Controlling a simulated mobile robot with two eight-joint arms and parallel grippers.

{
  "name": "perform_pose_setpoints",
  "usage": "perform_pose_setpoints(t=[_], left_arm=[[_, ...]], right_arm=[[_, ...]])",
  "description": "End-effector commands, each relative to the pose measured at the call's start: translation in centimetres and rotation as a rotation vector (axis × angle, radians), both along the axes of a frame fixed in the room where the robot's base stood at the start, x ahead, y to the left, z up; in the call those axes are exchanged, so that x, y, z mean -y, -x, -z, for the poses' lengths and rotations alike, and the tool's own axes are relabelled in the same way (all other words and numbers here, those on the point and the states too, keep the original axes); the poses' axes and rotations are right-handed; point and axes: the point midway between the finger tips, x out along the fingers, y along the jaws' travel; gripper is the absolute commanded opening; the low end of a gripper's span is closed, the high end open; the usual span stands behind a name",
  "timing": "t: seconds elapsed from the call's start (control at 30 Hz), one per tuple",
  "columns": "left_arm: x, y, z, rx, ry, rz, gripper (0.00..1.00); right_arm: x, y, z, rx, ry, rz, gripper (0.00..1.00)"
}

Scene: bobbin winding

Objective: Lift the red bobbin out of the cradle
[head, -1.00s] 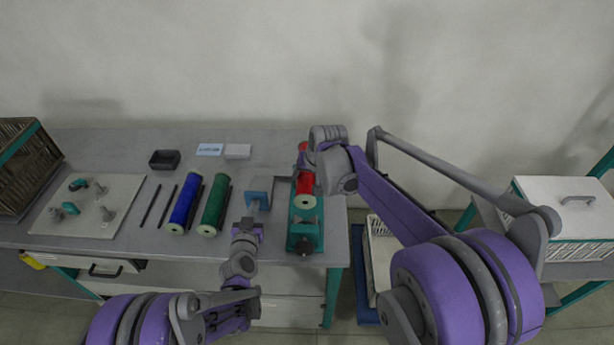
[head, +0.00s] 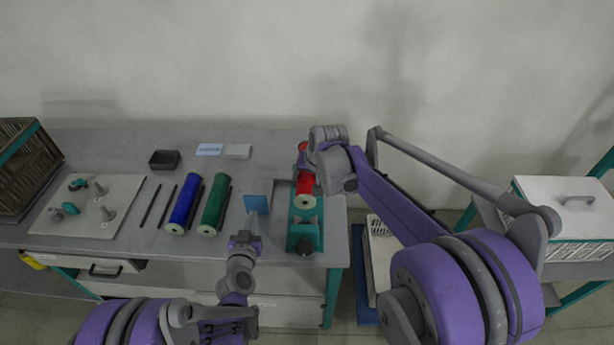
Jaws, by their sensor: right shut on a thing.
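The red bobbin (head: 305,184), with a cream end facing me, lies lengthwise at the teal cradle (head: 305,232) on the table's right side. I cannot tell whether it touches the cradle. My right gripper (head: 317,163) is at the bobbin's middle, shut on it; the wrist hides the fingers and part of the bobbin. My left gripper (head: 257,211) is left of the cradle, apart from the bobbin. A flat blue piece (head: 258,203) shows at its tip. I cannot tell whether that piece is held or whether the fingers are open.
A blue bobbin (head: 185,202) and a green bobbin (head: 215,204) lie left of my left gripper, with dark rods (head: 150,205) beside them. A black tray (head: 164,159) and a pale board (head: 72,225) with fittings are further left.

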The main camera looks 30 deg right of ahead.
Motion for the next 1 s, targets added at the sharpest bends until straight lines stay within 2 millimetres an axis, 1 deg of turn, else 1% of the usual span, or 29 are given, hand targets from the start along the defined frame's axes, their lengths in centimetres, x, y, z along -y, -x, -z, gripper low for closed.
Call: perform_pose_setpoints(t=[0.47, 0.57, 0.8, 0.9, 1.0], left_arm=[[-0.3, 0.5, -0.1, 0.0, 0.0, 0.0, 0.0], [-0.9, 1.5, -0.3, 0.0, 0.0, 0.0, 0.0], [-3.0, 4.9, -1.1, -0.001, -0.001, 0.0, 0.0], [-3.6, 5.8, -1.4, -0.001, -0.001, 0.0, 0.0], [-3.9, 6.4, -1.5, -0.001, -0.001, 0.0, 0.0]], right_arm=[[0.0, 0.0, 0.0, 0.0, 0.0, 0.0, 0.0], [0.0, 0.0, 0.0, 0.0, 0.0, 0.0, 0.0], [0.0, 0.0, 0.0, 0.0, 0.0, 0.0, 0.0], [0.0, 0.0, 0.0, 0.0, 0.0, 0.0, 0.0], [0.0, 0.0, 0.0, 0.0, 0.0, 0.0, 0.0]])
